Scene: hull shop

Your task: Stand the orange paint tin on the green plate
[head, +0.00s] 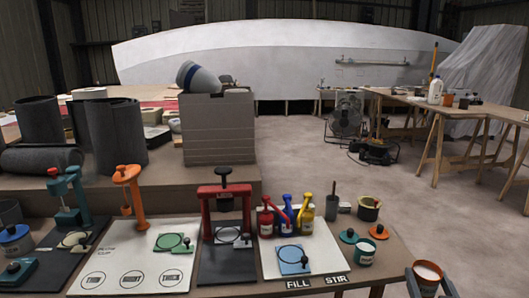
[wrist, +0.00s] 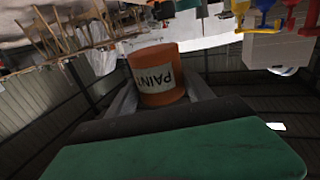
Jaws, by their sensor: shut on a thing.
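The orange paint tin (wrist: 157,75) is between my jaws in the wrist view. Its white label reads PAINT and appears upside down there. In the head view my gripper (head: 428,272) is at the bottom right corner, shut on the tin, whose round open top (head: 428,270) faces up. The tin is off the bench's right front corner and looks upright. The green plate (head: 165,241), with a circle marked on it, lies on the white board at the left middle of the bench. A small black-knobbed piece is at its right edge. My gripper is far to the right of the plate.
An orange stand (head: 128,185) rises behind the plate's left. A red press (head: 224,205) and red, blue and yellow bottles (head: 287,218) stand between plate and gripper. A teal tin (head: 365,253), lids (head: 379,233) and a dark pot (head: 368,208) crowd the right end.

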